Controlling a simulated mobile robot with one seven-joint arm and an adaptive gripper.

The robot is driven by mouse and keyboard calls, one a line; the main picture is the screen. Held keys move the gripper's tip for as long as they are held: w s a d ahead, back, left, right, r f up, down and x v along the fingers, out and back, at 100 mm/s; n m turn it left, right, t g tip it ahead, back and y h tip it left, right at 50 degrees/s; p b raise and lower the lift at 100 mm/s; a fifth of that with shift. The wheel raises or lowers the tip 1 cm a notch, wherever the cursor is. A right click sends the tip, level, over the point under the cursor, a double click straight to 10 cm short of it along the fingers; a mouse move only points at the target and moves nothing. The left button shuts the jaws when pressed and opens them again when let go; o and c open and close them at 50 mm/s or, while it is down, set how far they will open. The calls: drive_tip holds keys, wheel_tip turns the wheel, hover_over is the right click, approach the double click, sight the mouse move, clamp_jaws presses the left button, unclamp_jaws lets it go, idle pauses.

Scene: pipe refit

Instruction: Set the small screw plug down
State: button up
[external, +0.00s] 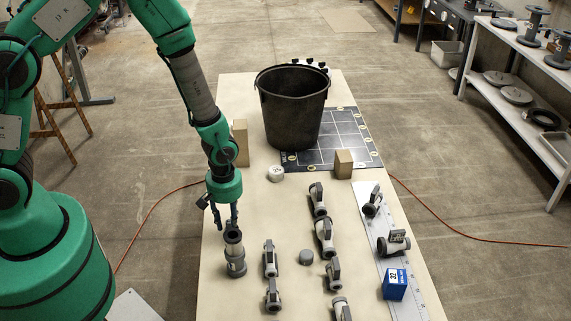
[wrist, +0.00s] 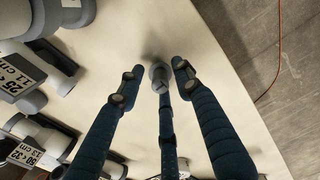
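My gripper (wrist: 158,72) points down with its dark blue fingers drawn in around a small grey plug (wrist: 160,77). The plug sits between the fingertips in the wrist view, close over the pale tabletop, with a soft shadow beside it. I cannot tell whether its underside touches the table. In the external view my gripper (external: 226,222) is over the left part of the table, just behind a grey ringed fitting (external: 235,260). The plug cannot be made out there.
The pale table (external: 215,290) has bare room along its left edge. Grey valves (external: 270,258) and a small grey cap (external: 306,257) lie to the right. A black bucket (external: 292,105), wooden blocks (external: 343,163) and a white roll (external: 276,173) stand farther back. A blue box (external: 395,285) is at right.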

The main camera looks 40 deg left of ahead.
drive_tip(key=shift+r, duration=0.15)
wheel_tip(320, 180, up, 12)
drive_tip(key=p, duration=0.1)
idle(0.6)
idle(0.5)
wheel_tip(320, 180, up, 14)
drive_tip(key=m+t, duration=0.1)
drive_tip(key=m, duration=0.1)
hover_over(229, 221)
drive_tip(key=a, duration=0.5)
drive_tip(key=s+a+r+m+t, duration=0.2)
drive_tip(key=a+r, duration=0.3)
drive_tip(key=r, duration=0.5)
drive_tip(key=s+a+r+m+t, duration=0.1)
drive_tip(key=s+a+r+m, duration=0.1)
drive_tip(key=s+a+r, duration=0.3)
drive_tip(key=s+a+r+m+t, duration=0.1)
drive_tip(key=s+a+r+m, duration=0.2)
drive_tip(key=s+r, duration=0.7)
drive_tip(key=shift+s+a+r+t, duration=0.3)
drive_tip(key=shift+a+r, duration=0.2)
drive_tip(key=shift+a, duration=0.7)
